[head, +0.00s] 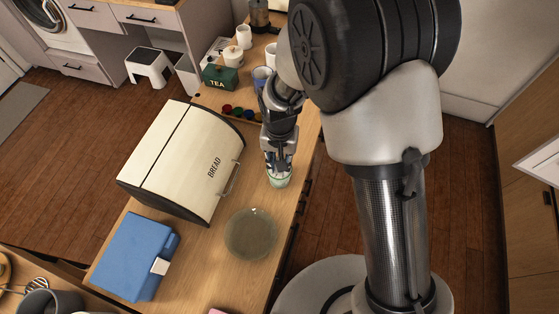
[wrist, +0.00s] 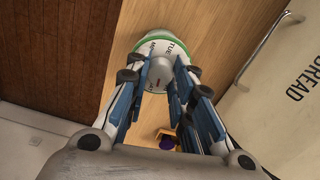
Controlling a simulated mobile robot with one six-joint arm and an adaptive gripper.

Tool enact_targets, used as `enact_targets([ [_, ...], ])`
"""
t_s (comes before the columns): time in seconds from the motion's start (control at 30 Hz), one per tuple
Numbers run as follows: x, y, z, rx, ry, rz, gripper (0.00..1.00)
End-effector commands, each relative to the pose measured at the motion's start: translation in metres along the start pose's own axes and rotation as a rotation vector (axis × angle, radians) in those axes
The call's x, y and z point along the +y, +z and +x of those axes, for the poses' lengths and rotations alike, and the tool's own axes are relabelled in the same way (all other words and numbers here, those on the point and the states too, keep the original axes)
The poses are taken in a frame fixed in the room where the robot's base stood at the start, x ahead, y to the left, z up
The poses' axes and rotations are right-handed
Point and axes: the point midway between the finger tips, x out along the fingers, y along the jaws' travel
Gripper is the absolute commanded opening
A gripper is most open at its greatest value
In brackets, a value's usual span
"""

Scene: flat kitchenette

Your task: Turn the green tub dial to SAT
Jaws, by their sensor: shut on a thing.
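The green tub (head: 279,181) stands on the wooden counter, to the right of the bread bin. In the wrist view the tub (wrist: 137,47) shows a green rim and a pale lettered top; "TUE" and part of a word starting with "M" are readable. The other day letters, including SAT, are hidden or turned away. A pale grey dial (wrist: 158,70) with a small red mark rises from its middle. My gripper (head: 278,168) points down over the tub, its blue-padded fingers (wrist: 160,82) shut on the dial from both sides.
A bread bin (head: 170,150) stands left of the tub, with a glass plate (head: 251,234) in front. A blue box (head: 130,256) lies nearer. A green tea tin (head: 220,78), mugs and small coloured items stand behind. The counter's right edge is close to the tub.

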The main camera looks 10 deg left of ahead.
Motion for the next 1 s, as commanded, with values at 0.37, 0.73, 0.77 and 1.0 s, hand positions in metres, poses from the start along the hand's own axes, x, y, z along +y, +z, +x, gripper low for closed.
enact_targets([
  [0.37, -0.0001, -0.0002, -0.0001, 0.001, 0.0, 0.164, 0.0],
  [0.73, -0.0001, -0.0002, -0.0002, 0.0, 0.0, 0.193, 0.0],
  [0.77, -0.0001, -0.0002, -0.0002, 0.0, 0.0, 0.193, 0.0],
  [1.0, -0.0001, -0.0002, -0.0002, 0.0, 0.0, 0.192, 0.27],
])
